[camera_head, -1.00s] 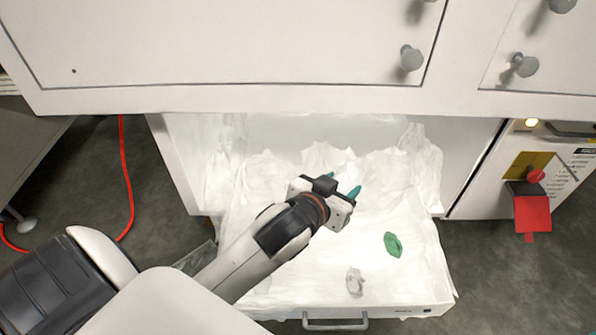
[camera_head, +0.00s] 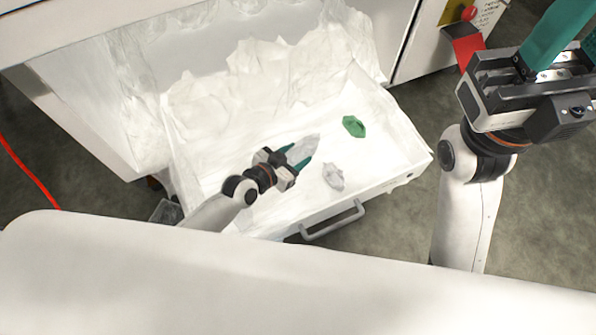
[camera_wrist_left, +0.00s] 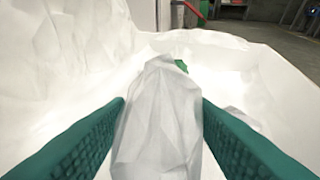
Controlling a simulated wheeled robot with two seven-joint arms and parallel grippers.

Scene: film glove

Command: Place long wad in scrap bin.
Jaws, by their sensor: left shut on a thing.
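The long wad (camera_head: 303,148) is a pale grey, crumpled, elongated piece. My left gripper (camera_head: 298,152) is shut on it, inside the white pulled-out drawer (camera_head: 395,172). In the left wrist view the wad (camera_wrist_left: 160,115) stands between the two teal fingers (camera_wrist_left: 160,130) and reaches past their tips. I cannot tell whether it touches the drawer floor. My right gripper (camera_head: 562,45) is raised at the upper right, its teal fingers apart and partly cut off by the frame. No thing here is clearly a scrap bin.
A green wad (camera_head: 353,126) and a small grey wad (camera_head: 333,177) lie on the drawer floor. Crumpled white film (camera_head: 250,85) fills the drawer's back. A dark grey open-topped object (camera_head: 165,212) shows partly at the drawer's left. A red cable (camera_head: 28,175) runs on the floor.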

